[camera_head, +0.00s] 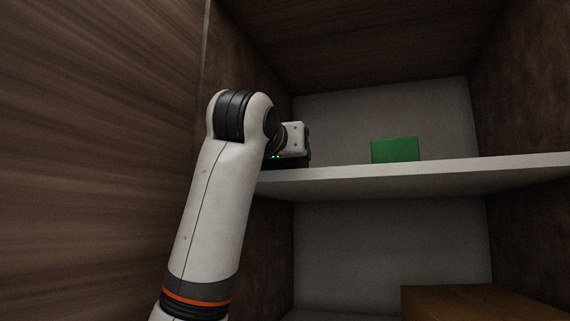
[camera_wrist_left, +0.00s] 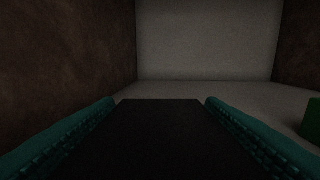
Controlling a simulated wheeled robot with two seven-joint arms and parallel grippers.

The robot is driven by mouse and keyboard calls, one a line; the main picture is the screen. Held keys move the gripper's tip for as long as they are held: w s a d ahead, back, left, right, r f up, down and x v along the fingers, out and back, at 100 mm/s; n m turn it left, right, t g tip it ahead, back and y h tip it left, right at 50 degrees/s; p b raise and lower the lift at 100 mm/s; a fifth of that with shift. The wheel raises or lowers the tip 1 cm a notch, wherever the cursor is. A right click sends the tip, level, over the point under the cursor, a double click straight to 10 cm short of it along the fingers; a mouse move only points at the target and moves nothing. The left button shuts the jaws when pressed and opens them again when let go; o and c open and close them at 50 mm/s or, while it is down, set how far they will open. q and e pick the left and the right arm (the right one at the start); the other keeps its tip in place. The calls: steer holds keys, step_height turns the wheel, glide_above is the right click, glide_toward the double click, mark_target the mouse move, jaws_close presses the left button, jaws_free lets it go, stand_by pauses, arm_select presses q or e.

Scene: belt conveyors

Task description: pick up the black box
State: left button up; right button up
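The black box (camera_wrist_left: 160,140) fills the space between the two teal fingers of my left gripper (camera_wrist_left: 160,103) in the left wrist view. No gap shows between either finger and the box's sides. In the head view my left arm reaches up to the left end of the upper shelf, where the gripper body shows at the shelf. A small dark part shows beside and below it, and I cannot tell there whether it is box or gripper. The fingertips are hidden in the head view. I cannot tell whether the box rests on the shelf. My right gripper is not in view.
A green box (camera_head: 395,150) stands on the upper shelf (camera_head: 430,175), right of my gripper; its edge shows in the left wrist view (camera_wrist_left: 313,120). A brown box (camera_head: 470,304) is in the lower compartment. Dark wooden walls close the left and right sides.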

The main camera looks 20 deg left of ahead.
arm_select(q)
steer(key=c, duration=0.3)
steer(key=shift+w+r, duration=0.1)
step_height(320, 180, up, 9)
steer(key=shift+f, duration=0.15)
steer(key=shift+r, duration=0.6)
